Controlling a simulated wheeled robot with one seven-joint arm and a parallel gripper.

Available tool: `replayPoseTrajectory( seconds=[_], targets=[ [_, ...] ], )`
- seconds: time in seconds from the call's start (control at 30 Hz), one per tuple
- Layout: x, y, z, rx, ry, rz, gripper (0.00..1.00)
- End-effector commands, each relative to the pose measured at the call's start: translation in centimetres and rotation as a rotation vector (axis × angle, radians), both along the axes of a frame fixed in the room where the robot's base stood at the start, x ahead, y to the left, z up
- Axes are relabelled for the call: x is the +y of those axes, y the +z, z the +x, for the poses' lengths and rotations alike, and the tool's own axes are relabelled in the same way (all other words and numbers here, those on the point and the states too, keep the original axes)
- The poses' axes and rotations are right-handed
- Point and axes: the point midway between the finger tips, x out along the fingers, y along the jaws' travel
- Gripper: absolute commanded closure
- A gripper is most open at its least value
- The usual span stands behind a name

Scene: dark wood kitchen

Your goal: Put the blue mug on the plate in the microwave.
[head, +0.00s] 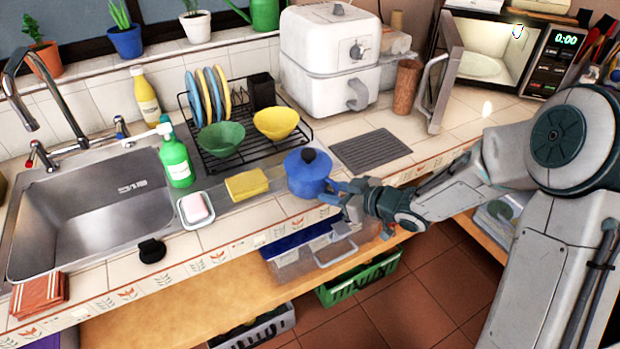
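A blue mug-like vessel (306,180) stands near the counter's front edge, right of the yellow sponge. Its darker blue top has a knob, like a lid. My gripper (334,192) is at its right side, by what looks like its handle. The fingertips are small and overlap the blue there, so I cannot tell whether they hold it. The microwave (552,61) is at the upper right, and its door (437,82) stands open to the left. A pale round plate (478,66) lies inside it.
A dark drying mat (370,151) lies right of the blue vessel. A white air fryer (330,62) and a brown cup (406,86) stand behind it. The dish rack (250,150), sponge (246,184) and sink (95,215) are left. Counter before the microwave looks mostly clear.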

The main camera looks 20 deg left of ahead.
Motion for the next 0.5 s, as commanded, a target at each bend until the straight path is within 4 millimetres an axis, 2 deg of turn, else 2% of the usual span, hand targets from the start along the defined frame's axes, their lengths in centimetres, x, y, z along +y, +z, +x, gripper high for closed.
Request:
replayPoseTrajectory(
  seconds=[0.07, 0.2, 0.5],
  targets=[
    [-0.02, 0.01, -0.01, 0.000, 0.000, 0.000, 0.65],
    [-0.03, 0.02, -0.02, 0.001, 0.000, 0.000, 1.00],
    [-0.01, 0.10, 0.00, -0.001, 0.000, 0.002, 1.00]
  ],
)
